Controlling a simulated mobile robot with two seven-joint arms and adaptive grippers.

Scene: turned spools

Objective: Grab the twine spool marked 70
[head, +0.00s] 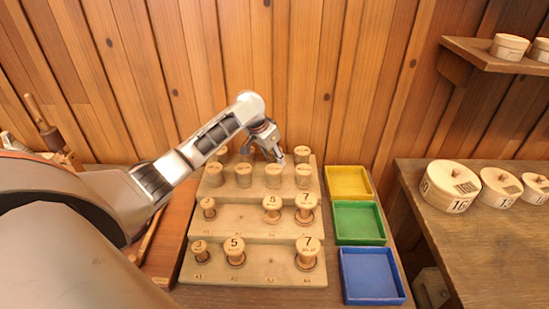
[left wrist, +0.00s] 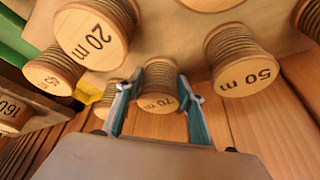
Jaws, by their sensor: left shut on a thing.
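The twine spool marked 70 m (left wrist: 160,92) is in the middle of the left wrist view, with a pale wooden end and brown twine. My left gripper (left wrist: 158,98) has one finger on each side of it and is shut on it. In the head view my left gripper (head: 278,157) reaches down at the back row of the stepped wooden rack (head: 245,216). There the gripper hides the spool marked 70. My right gripper is not in view.
Front rows hold pegs marked 3, 5 and 7. Yellow (head: 348,182), green (head: 358,222) and blue (head: 371,276) trays stand right of the rack. A plank wall rises close behind.

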